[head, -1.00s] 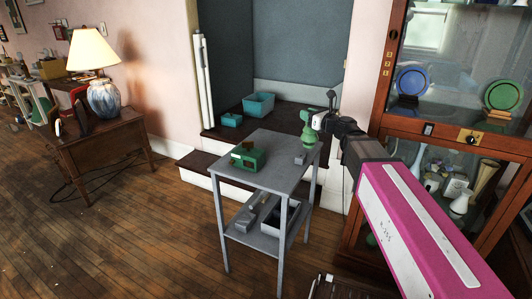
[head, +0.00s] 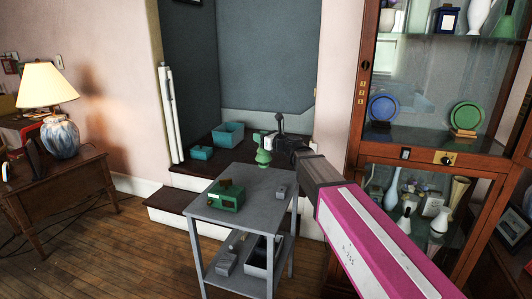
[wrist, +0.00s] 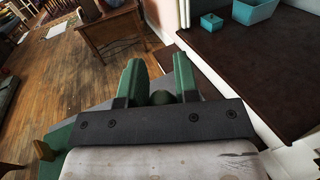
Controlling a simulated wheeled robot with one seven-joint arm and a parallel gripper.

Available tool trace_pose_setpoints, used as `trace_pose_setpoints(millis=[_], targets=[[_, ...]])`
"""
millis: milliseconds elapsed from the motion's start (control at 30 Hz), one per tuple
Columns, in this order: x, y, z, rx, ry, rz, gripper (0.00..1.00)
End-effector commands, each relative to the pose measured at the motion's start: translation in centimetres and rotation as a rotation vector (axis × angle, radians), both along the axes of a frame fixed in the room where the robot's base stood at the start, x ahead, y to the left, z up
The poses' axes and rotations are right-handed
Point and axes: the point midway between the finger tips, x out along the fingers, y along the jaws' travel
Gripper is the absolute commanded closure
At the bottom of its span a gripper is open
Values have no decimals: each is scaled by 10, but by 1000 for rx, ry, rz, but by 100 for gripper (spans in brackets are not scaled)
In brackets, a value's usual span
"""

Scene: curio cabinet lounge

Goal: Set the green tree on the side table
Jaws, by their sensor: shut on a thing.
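My gripper (head: 265,138) is shut on the green tree (head: 263,157), a small tiered shape that hangs below the fingers in the head view. In the wrist view the two green fingers (wrist: 158,80) stand on either side of a dark green rounded part of the tree (wrist: 162,97); the rest of it is hidden. In the head view the tree shows just at the far edge of the grey two-tier table (head: 245,190); its height above it is hard to tell. A brown wooden side table (head: 75,190) with a lamp stands at the left.
Teal bins (head: 229,134) rest on the dark step behind. A glass-fronted cabinet (head: 450,158) stands at the right. Open wooden floor lies at the left.

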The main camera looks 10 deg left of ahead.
Motion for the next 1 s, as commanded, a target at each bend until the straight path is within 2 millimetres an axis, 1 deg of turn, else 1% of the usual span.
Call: trace_pose_setpoints(millis=[33, 100, 200, 300, 467, 733, 1000], targets=[[11, -5, -6, 0, 1, -2, 100], [21, -12, -14, 1, 2, -1, 100], [31, -19, -21, 0, 0, 0, 100], [35, -23, -24, 0, 0, 0, 100], [36, -24, -31, 0, 1, 1, 100], [36, -24, -64, 0, 1, 1, 100], [35, -24, -66, 0, -1, 1, 100]])
